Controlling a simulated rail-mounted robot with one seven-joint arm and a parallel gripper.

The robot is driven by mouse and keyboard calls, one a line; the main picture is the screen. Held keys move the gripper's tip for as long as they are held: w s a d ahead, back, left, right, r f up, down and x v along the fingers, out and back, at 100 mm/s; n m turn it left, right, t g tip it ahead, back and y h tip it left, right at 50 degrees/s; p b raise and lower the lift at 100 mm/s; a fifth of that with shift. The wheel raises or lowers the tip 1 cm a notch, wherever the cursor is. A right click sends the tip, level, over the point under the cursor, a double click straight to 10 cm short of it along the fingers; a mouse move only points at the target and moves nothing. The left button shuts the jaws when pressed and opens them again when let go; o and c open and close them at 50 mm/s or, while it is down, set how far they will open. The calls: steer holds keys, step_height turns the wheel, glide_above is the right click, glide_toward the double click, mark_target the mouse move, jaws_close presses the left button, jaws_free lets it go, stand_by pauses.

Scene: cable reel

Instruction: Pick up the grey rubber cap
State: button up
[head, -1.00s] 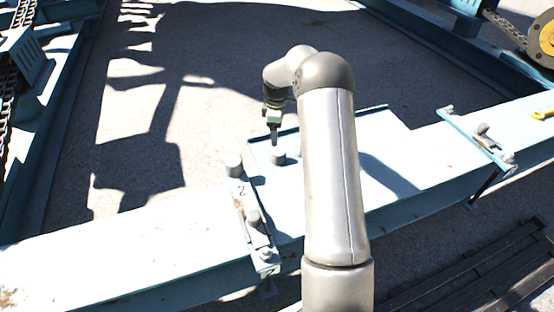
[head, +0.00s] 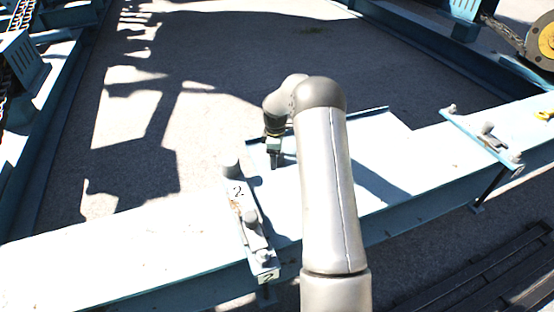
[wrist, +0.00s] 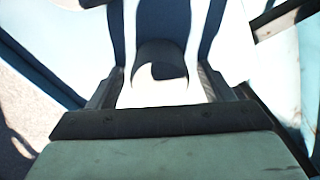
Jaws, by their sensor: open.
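My gripper (head: 276,161) is lowered to the pale blue plate on the beam in the head view. In the wrist view its two fingers (wrist: 160,75) stand apart, one on each side of a dark grey rounded piece, which looks like the grey rubber cap (wrist: 160,54). Strong shadow and glare blur the cap's outline. I cannot tell whether either finger touches it. In the head view the gripper and arm mostly hide the cap.
Left of the gripper, a bracket (head: 243,212) marked 2 carries grey knobs, with a grey cylinder (head: 229,165) at its far end. Another clamp bar (head: 480,136) lies across the beam at right. A yellow item (head: 544,115) lies at the far right. The beam's left part is clear.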

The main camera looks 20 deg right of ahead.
steer(key=c, duration=1)
steer(key=shift+r, duration=0.1)
steer(key=shift+c, duration=0.2)
